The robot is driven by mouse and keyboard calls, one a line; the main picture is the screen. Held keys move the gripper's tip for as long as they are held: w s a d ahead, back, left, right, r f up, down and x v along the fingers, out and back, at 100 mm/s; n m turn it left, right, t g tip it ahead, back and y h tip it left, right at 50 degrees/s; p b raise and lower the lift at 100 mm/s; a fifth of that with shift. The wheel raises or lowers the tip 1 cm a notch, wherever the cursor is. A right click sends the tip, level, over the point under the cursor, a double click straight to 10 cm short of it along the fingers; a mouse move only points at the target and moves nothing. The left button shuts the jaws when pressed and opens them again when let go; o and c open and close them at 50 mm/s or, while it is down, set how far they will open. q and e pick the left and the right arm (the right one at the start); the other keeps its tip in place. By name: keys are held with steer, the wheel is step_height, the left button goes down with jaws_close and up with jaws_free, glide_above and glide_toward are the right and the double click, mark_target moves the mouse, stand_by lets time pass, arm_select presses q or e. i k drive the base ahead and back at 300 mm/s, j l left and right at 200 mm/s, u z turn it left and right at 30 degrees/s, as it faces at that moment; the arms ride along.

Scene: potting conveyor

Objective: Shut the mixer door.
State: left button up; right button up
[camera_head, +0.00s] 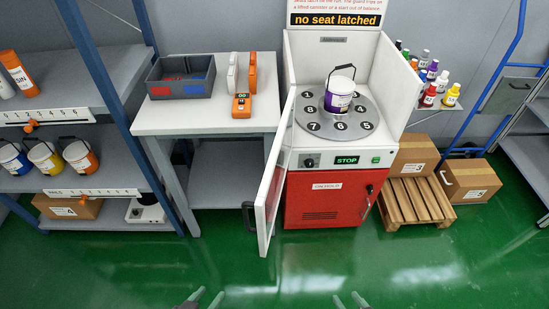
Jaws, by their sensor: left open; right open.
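The mixer (305,160) stands in the middle, with a white upper part and a red lower cabinet. Its door (264,205) is open, swung out to the left and towards me. A dark handle (249,217) shows on the door's left side. Inside is a grey round plate (318,126) with numbered seats. A white pail (340,90) with a purple label stands upright on it. My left gripper (207,297) and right gripper (349,300) are at the bottom edge, both open and empty, well apart from the door. Only their fingertips show.
A white table (215,122) with a grey bin (181,92) and an orange handheld device (241,106) stands left of the mixer. A blue shelf rack (95,60) is further left. A wooden pallet (415,210) with cartons is at right. The green floor in front is clear.

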mark_target(266, 205)
steer(key=i+j+z, duration=0.1)
steer(key=j+z, duration=0.15)
steer(key=j, duration=0.2)
steer(key=i+j+z, duration=0.1)
steer(key=j+z, duration=0.2)
steer(key=i+j+z, duration=0.15)
steer(key=j, duration=0.15)
steer(key=j+z, duration=0.15)
steer(key=j, duration=0.15)
steer(key=i, duration=0.05)
